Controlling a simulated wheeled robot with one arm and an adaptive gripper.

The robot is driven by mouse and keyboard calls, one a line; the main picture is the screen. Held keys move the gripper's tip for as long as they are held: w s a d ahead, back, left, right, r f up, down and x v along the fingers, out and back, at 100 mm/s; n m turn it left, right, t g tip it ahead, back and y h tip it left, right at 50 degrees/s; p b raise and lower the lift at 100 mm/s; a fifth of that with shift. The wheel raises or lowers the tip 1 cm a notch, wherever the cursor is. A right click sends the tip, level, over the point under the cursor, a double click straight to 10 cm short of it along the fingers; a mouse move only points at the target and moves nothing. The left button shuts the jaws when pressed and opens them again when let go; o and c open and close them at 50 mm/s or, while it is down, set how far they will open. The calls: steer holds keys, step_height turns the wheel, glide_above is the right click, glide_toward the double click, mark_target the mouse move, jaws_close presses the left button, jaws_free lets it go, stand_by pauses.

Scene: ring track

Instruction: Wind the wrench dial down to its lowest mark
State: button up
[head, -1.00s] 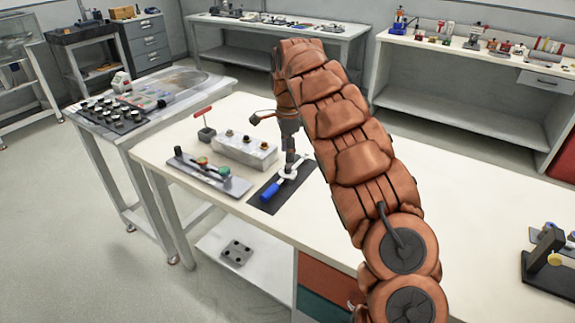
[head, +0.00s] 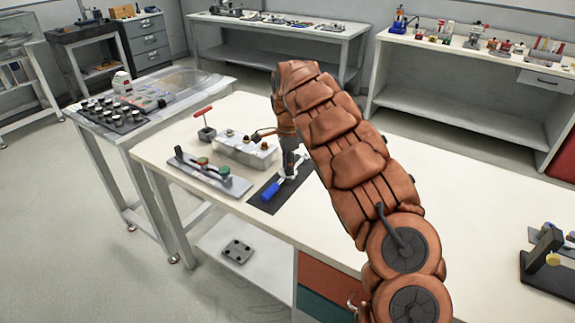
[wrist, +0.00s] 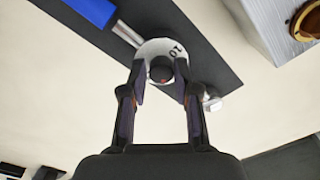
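The wrench lies on a dark mat (head: 268,203) on the white bench; its blue handle (head: 271,190) points to the front left, and it also shows in the wrist view (wrist: 92,10). The white dial (wrist: 163,49), with a "10" visible, sits on the wrench's metal shaft and has a dark knob (wrist: 161,69) at its centre. My gripper (wrist: 160,72) is open above the dial. Its two fingers stand on either side of the knob with gaps showing. In the head view my gripper (head: 289,168) is over the dial, which it partly hides.
A metal block with brass knobs (head: 245,152) stands just behind the wrench. A grey plate with coloured knobs (head: 208,176) lies to the left. A red-handled tool (head: 204,121) stands farther back. The bench right of my arm is largely clear.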

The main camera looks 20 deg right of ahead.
jaws_close()
steer(key=shift+a, duration=0.15)
steer(key=n+b, duration=0.1)
steer(key=n, duration=0.4)
steer(key=shift+f+n+b, duration=0.1)
steer(key=shift+n+b, duration=0.2)
steer(key=n+b, duration=0.1)
steer(key=n, duration=0.5)
steer(key=shift+b, duration=0.3)
steer(key=n+b, duration=0.1)
steer(key=n, duration=0.5)
steer(key=shift+n, duration=0.3)
steer(key=n, duration=0.5)
steer(key=shift+n, duration=0.4)
